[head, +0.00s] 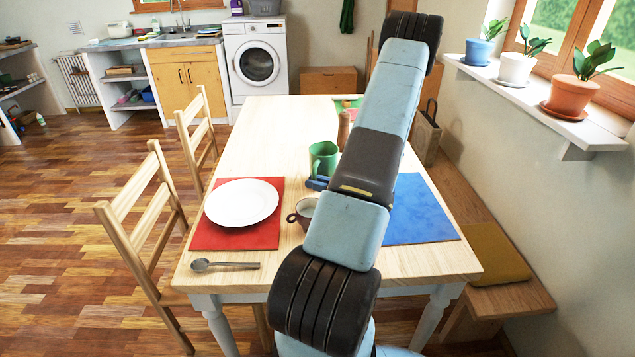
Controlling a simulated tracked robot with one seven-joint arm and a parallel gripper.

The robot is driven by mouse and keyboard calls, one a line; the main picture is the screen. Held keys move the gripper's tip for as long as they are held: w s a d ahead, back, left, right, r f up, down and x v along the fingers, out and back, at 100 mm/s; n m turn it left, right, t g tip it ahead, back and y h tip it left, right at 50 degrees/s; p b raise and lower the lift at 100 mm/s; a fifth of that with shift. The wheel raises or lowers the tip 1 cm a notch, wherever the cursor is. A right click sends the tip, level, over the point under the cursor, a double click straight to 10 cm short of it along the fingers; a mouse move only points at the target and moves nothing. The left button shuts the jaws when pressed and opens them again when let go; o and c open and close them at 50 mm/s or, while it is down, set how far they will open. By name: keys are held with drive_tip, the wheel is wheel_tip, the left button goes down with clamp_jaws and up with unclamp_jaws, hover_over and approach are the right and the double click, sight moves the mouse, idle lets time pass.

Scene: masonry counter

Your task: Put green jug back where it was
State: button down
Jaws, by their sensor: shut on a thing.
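The green jug (323,158) is upright over the middle of the wooden table (262,130), just left of my raised arm. Its right side is close to the arm's outline and partly hidden. A small dark blue thing (316,184) shows just below the jug; I cannot tell what it is or whether the jug touches it. My gripper is not visible; my own arm covers the area right of the jug.
A white plate (242,203) lies on a red mat (262,238). A brown cup (304,212) and spoon (225,265) are nearer. A blue mat (420,212) lies right. A brown upright object (344,128) stands behind the jug. Chairs (140,205) line the left.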

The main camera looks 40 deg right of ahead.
drive_tip(key=c, duration=1)
unclamp_jaws()
drive_tip(key=v, duration=1.2)
drive_tip(key=w+a+r+n+g+y, duration=0.2)
drive_tip(key=w+a+r+n+g, duration=0.2)
drive_tip(key=a+r+n+g, duration=0.6)
drive_tip(key=w+a+r+n+g+y, duration=0.1)
drive_tip(key=w+a+r+n+g, duration=0.45)
drive_tip(key=a, duration=0.85)
drive_tip(key=s+a+r+n+t+h, duration=0.1)
drive_tip(key=s+a+r+n+h, duration=0.2)
drive_tip(key=s+a+r+n, duration=0.1)
drive_tip(key=s+a+r+n+t+h, duration=0.2)
drive_tip(key=s+a+r+n+h, duration=0.1)
drive_tip(key=a+r+n, duration=0.3)
drive_tip(key=s+a+r+n+t+h, duration=0.1)
drive_tip(key=s+a+r+n+h, duration=0.3)
drive_tip(key=r, duration=0.4)
drive_tip(key=shift+s+a+r+n+t, duration=0.15)
drive_tip(key=shift+s+a+n, duration=0.05)
drive_tip(key=shift+s+n, duration=0.25)
drive_tip(key=shift+s+a+r+n+t, duration=0.1)
drive_tip(key=shift+s+a+n, duration=0.15)
drive_tip(key=shift+s+n, duration=0.15)
